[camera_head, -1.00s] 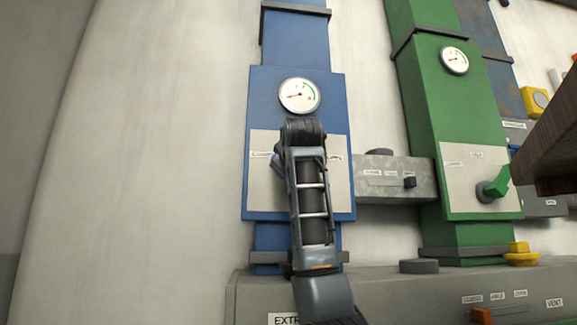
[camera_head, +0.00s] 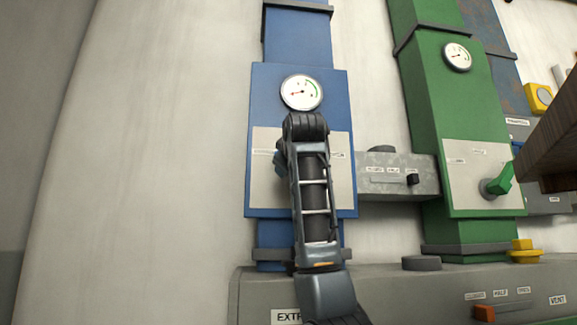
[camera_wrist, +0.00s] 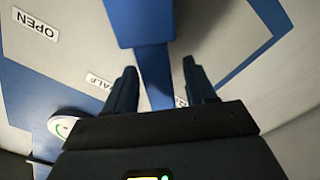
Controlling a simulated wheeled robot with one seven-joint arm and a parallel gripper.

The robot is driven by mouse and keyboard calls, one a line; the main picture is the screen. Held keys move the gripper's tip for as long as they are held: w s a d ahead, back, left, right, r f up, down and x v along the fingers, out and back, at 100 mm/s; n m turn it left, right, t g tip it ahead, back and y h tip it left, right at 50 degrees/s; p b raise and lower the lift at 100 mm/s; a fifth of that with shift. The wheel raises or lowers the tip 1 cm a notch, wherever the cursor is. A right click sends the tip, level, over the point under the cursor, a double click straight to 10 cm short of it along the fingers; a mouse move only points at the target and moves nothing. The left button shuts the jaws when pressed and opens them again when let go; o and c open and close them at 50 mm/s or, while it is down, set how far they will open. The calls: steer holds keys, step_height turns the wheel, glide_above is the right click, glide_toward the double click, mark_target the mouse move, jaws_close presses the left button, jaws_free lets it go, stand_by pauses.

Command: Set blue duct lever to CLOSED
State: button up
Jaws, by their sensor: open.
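The blue duct lever (camera_wrist: 140,22) shows in the wrist view as a wide blue bar at the top with a darker, narrower part running down between my fingers. My gripper (camera_wrist: 159,66) is open, one finger on each side of the lever. The left finger is close to it; I cannot tell whether they touch. The OPEN label (camera_wrist: 36,24) is at upper left and the HALF label (camera_wrist: 99,81) is left of the fingers. Another label is mostly hidden by the right finger. In the head view my arm covers most of the lever on the blue duct's pale plate (camera_head: 264,190).
A round gauge (camera_head: 302,92) is just above my arm on the blue duct (camera_head: 298,35). To the right are a grey slider box (camera_head: 398,178) and the green duct (camera_head: 430,95) with its green lever (camera_head: 499,180). A grey console (camera_head: 400,300) runs below.

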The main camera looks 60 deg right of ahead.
steer(key=b+v, duration=0.1)
steer(key=v, duration=0.6)
steer(key=shift+a, duration=0.1)
stand_by(0.5)
